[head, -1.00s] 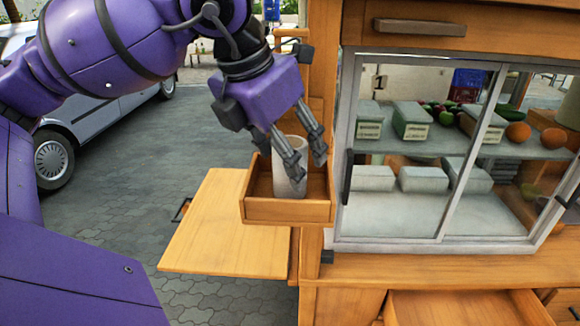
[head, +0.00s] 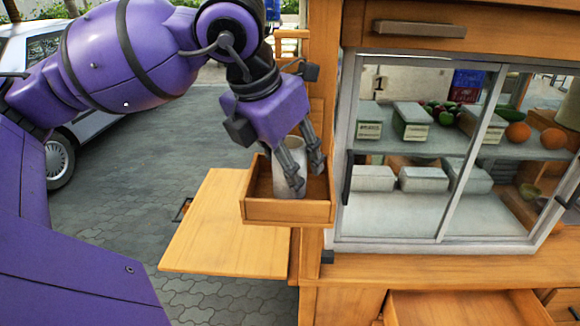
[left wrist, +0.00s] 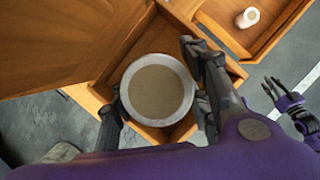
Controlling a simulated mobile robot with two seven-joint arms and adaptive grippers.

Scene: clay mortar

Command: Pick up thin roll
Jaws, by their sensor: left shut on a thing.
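A smaller white roll (left wrist: 250,17) lies in a wooden drawer. My right gripper (left wrist: 270,88) shows at the right of the left wrist view, its fingers apart and empty.
A glass-fronted cabinet (head: 440,150) with grey boxes and fruit stands right of the box. A wooden side board (head: 220,240) is below left. An open drawer (head: 470,308) is at the bottom. A car (head: 60,165) stands behind on the paving.

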